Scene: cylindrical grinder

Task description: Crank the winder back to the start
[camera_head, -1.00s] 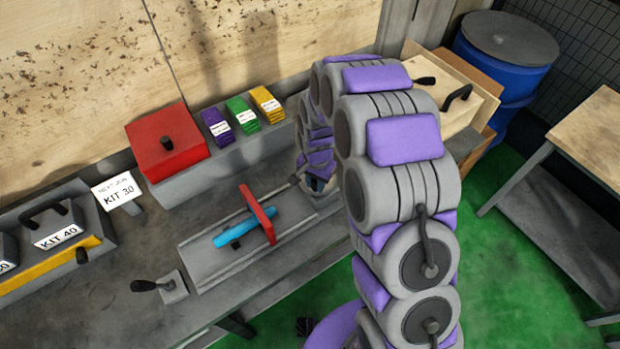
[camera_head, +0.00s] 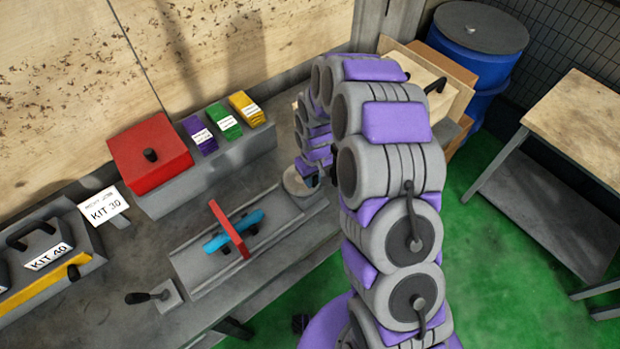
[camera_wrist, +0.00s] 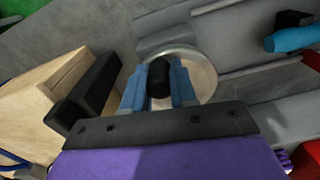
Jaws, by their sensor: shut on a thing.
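The winder is a round metal wheel (camera_head: 298,183) at the right end of the grinder bed (camera_head: 190,268). In the wrist view the wheel (camera_wrist: 205,72) has a black upright knob (camera_wrist: 160,76) at its near left side. My gripper (camera_wrist: 159,95) is shut on this knob, with a blue finger on each side of it. In the head view my gripper (camera_head: 308,172) is at the wheel, partly hidden by my arm. A red plate (camera_head: 224,220) stands upright across a blue cylinder (camera_head: 248,222) on the bed, near its middle.
A black-handled lever (camera_head: 150,297) stands at the bed's near left. Behind are a red box (camera_head: 150,155), coloured booklets (camera_head: 223,120) and a KIT 30 sign (camera_head: 104,209). A wooden box (camera_wrist: 45,88) with a black handle sits close to my gripper.

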